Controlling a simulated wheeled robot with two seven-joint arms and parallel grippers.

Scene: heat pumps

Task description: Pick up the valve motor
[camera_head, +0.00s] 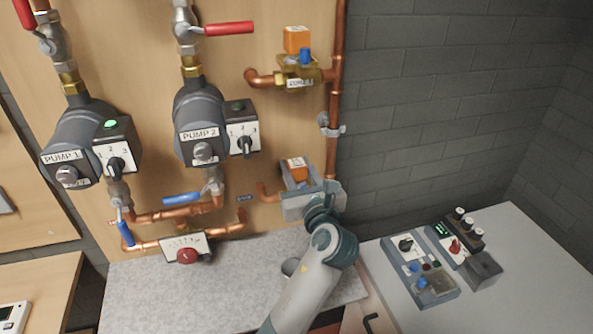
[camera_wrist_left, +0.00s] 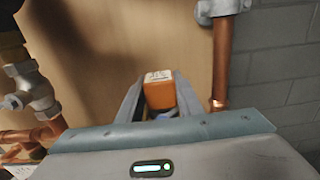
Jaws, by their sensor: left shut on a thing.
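An orange valve motor (camera_head: 297,168) with a white label shows in front of the wooden panel, low beside the vertical copper pipe. My left gripper (camera_head: 299,187) is shut on it. In the left wrist view the orange motor (camera_wrist_left: 160,94) sits between the two grey fingers, with a bit of blue below it. The gripper hides what lies under the motor, so I cannot tell whether it touches the valve. A second orange motor (camera_head: 297,39) sits on the upper brass valve (camera_head: 298,75). My right gripper is not in view.
Pump 1 (camera_head: 80,140) and pump 2 (camera_head: 203,120) are mounted on the panel at left. The vertical copper pipe (camera_head: 336,110) runs close to my gripper. A speckled worktop (camera_head: 150,290) lies below. Control boxes (camera_head: 420,270) stand on the grey table at right.

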